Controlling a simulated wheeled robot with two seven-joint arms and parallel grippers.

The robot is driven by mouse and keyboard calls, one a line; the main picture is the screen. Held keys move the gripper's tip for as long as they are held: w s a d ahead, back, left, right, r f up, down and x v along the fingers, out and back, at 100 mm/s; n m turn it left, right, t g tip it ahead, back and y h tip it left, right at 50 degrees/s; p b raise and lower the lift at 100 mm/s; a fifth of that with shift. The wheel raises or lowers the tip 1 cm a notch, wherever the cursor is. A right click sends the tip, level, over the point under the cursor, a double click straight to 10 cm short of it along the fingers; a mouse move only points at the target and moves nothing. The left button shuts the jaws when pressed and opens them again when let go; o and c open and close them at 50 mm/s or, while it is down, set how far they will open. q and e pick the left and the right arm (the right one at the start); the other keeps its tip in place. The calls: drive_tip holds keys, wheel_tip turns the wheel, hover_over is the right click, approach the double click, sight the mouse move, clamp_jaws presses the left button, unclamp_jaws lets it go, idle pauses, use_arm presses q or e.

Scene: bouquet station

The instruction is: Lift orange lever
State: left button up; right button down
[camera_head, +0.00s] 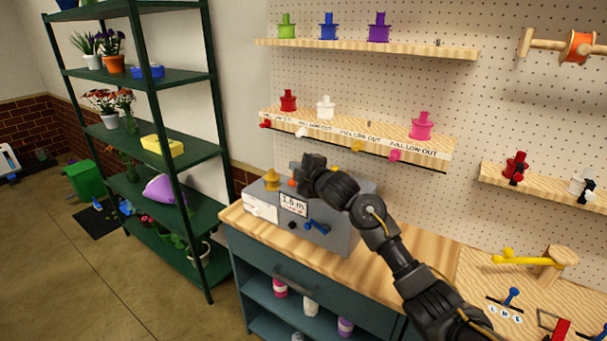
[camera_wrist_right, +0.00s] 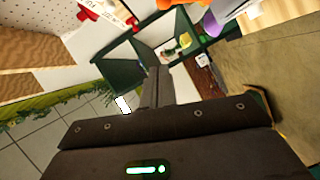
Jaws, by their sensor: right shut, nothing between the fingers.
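A grey machine (camera_head: 340,240) stands on the wooden bench top, with a small display reading about 1.6 m. A small orange knob (camera_head: 291,183), likely the end of the orange lever, shows at its top edge just left of my right gripper (camera_head: 308,165). The rest of that lever is hidden or too small to tell. My right gripper is above the machine, its fingers together and empty. In the right wrist view its closed fingers (camera_wrist_right: 157,88) point up the picture; an orange shape (camera_wrist_right: 178,3) is cut off at the top edge. My left gripper is not in view.
The machine also has a yellow-orange piece (camera_head: 271,181) on top and a blue lever (camera_head: 317,226) in front. A green shelf rack (camera_head: 183,150) stands left. A pegboard with spool shelves (camera_head: 360,47) rises behind. A yellow lever (camera_head: 522,259) sits on the bench at right.

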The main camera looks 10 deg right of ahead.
drive_tip(key=v, duration=0.4)
drive_tip(key=shift+w+d+r+b, duration=0.1)
drive_tip(key=shift+r+b, duration=0.15)
drive_tip(key=shift+b, duration=0.1)
